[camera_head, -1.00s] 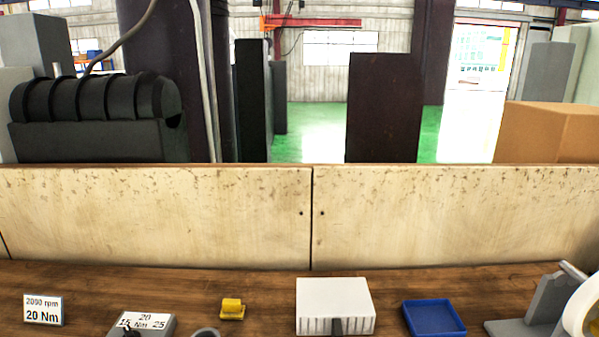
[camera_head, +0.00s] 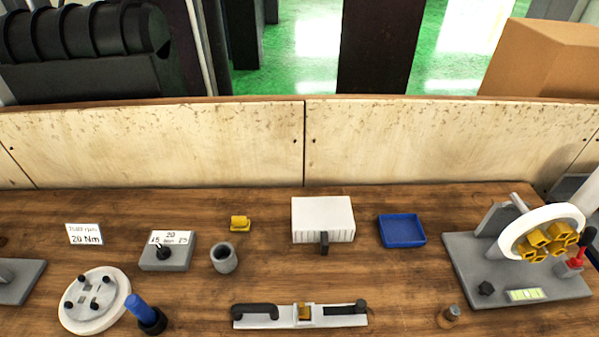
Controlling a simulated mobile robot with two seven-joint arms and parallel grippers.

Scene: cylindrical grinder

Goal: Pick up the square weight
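A small yellow square block (camera_head: 240,223) sits on the wooden bench, left of the white box and behind a grey cup. It is the loose piece that looks most like the square weight. Several similar yellow pieces (camera_head: 545,242) are on the face of a white-rimmed wheel (camera_head: 514,238) at the right. Neither of my grippers is in view.
On the bench (camera_head: 390,280) stand a white box (camera_head: 322,217), a blue tray (camera_head: 402,230), a grey cup (camera_head: 223,258), a torque dial box (camera_head: 166,252), a round white disc (camera_head: 93,301), a blue-handled tool (camera_head: 143,312) and a level-like bar (camera_head: 300,317). A worn panel (camera_head: 150,145) closes the back.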

